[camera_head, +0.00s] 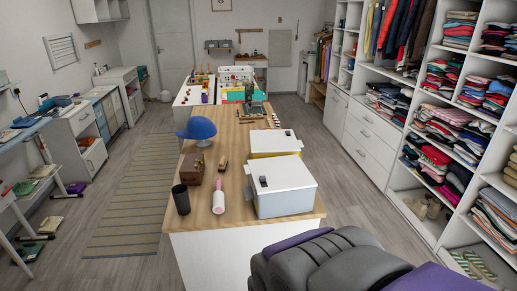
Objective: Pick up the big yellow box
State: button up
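A yellow box (276,154) with a pale lid and a dark latch stands on the wooden top of the island counter (235,215), near its right edge. Only a strip of its yellow side shows below the lid. A larger pale grey box (286,204) with a whitish lid stands in front of it and hides part of its near side. Dark grey and purple parts of my own body fill the bottom right. My gripper is not in the picture.
A blue hat (198,130) on a stand, a brown wooden box (192,169), a dark cup (181,200) and a pink-and-white roller (218,197) stand left of the boxes. Clothes shelving (440,150) lines the right wall. Floor aisles run along both sides of the counter.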

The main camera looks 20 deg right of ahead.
aim_at(258, 155)
jog(key=i+l, duration=0.15)
jog(key=l, duration=0.2)
jog(key=i+l, duration=0.15)
jog(key=l, duration=0.2)
jog(key=i+l+u, duration=0.1)
jog(key=l, duration=0.25)
jog(key=i+l, duration=0.2)
jog(key=l, duration=0.15)
jog(key=i+l, duration=0.15)
jog(key=l, duration=0.2)
jog(key=i+l, duration=0.15)
jog(key=l, duration=0.2)
jog(key=i+l+u, duration=0.1)
jog(key=l, duration=0.25)
jog(key=i+l, duration=0.15)
jog(key=l, duration=0.2)
